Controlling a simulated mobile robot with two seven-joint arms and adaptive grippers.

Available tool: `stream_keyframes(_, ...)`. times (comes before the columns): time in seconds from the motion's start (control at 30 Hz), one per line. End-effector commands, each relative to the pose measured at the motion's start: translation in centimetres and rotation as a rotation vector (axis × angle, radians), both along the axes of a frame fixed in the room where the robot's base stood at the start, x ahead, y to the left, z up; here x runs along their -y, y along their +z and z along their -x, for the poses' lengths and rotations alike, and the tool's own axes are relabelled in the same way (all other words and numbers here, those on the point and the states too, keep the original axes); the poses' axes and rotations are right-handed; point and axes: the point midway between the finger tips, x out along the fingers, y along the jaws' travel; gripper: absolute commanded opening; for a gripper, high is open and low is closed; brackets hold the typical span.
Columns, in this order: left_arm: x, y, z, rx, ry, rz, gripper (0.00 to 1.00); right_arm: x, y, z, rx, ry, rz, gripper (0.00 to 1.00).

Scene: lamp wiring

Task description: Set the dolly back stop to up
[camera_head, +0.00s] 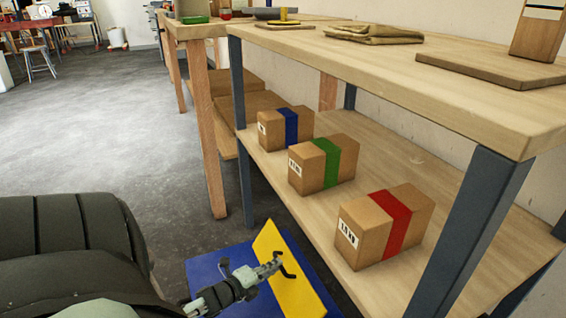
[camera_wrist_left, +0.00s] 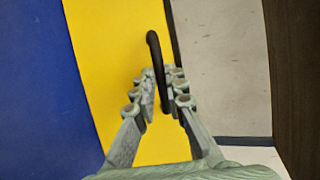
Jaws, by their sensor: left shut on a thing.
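The dolly (camera_head: 205,268) is a blue platform low on the floor beside the shelf table; its blue deck also shows in the left wrist view (camera_wrist_left: 40,90). Its yellow back stop (camera_head: 295,285) is a flat panel that looks tilted up from the deck; its exact angle is hard to tell. It fills the middle of the left wrist view (camera_wrist_left: 110,50). A black handle (camera_head: 286,265) sticks out from the panel. My left gripper (camera_head: 272,266) is shut on this handle, which stands between the fingers in the left wrist view (camera_wrist_left: 158,75). My right gripper is not in view.
A wooden shelf table with dark metal legs (camera_head: 480,215) stands right of the dolly. Its lower shelf holds boxes with blue (camera_head: 285,128), green (camera_head: 323,165) and red (camera_head: 385,225) bands. Grey floor (camera_head: 110,130) is open at the left.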

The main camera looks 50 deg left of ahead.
Motion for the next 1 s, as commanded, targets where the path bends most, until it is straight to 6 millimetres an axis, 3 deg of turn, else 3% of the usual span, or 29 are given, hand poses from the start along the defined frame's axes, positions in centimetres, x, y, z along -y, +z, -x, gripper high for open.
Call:
stream_keyframes(0.1,-0.5,-0.7,1.5,0.102,0.008,0.034,0.0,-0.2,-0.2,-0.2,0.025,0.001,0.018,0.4)
stream_keyframes(0.3,-1.1,-0.8,3.4,0.094,0.002,0.028,0.0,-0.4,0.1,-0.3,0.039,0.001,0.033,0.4)
stream_keyframes(1.0,-1.1,-1.2,3.8,0.082,0.005,0.028,0.0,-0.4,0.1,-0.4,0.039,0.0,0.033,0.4)
